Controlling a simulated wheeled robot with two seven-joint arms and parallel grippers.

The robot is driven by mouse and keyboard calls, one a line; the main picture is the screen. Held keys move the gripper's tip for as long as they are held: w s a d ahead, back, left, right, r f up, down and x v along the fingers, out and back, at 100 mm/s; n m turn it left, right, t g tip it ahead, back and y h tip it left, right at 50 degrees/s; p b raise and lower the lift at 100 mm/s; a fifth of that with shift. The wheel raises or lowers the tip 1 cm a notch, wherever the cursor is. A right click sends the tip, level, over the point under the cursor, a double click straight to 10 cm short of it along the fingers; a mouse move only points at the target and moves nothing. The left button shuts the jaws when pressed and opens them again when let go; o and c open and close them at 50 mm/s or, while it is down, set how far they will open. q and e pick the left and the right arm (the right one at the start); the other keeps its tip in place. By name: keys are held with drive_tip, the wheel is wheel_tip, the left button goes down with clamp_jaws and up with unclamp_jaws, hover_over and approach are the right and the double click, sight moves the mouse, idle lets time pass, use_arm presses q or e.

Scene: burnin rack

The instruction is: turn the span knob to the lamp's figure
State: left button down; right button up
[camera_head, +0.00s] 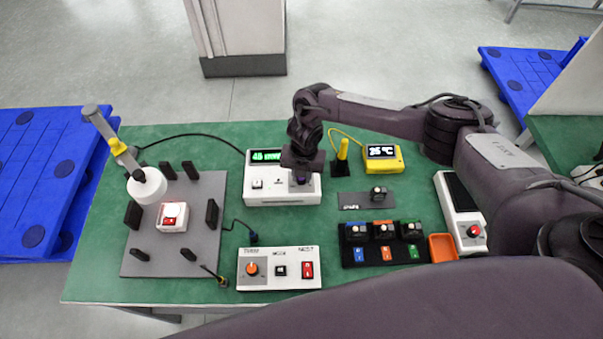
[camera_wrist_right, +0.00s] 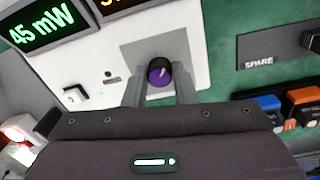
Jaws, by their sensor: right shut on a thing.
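The white meter box (camera_head: 262,197) stands at the back middle of the green bench. Its green display (camera_wrist_right: 43,27) reads 45 mW; a second amber display (camera_wrist_right: 112,4) is cut off at the wrist view's top edge. The purple-topped span knob (camera_wrist_right: 159,74) with a pale pointer line is on the meter's right part. My right gripper (camera_head: 301,178) comes down over that part of the meter. In the wrist view its two fingers (camera_wrist_right: 160,88) sit on either side of the knob, shut on it. The knob's lettering is hidden. My left gripper is in neither view.
A white dome (camera_head: 147,187) hangs over a red-and-white block (camera_head: 172,217) on a grey plate with black posts. A yellow readout (camera_head: 383,158), grey SPARE plate (camera_head: 352,200), orange tray (camera_head: 443,247) and TRIM/NEST control box (camera_head: 280,256) surround the meter. Cables cross the bench.

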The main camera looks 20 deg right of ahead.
drive_tip(key=m+p, duration=0.1)
drive_tip(key=m, duration=0.4)
drive_tip(key=shift+r+m, duration=0.1)
drive_tip(key=shift+m, duration=0.2)
drive_tip(key=shift+w, duration=0.1)
idle(0.3)
drive_tip(key=o, duration=1)
drive_tip(key=r, duration=0.4)
drive_tip(key=r+b, duration=0.1)
drive_tip(key=r, duration=0.2)
drive_tip(key=shift+s+d+r, duration=0.15)
drive_tip(key=shift+s+r, duration=0.05)
drive_tip(key=shift+r, duration=0.15)
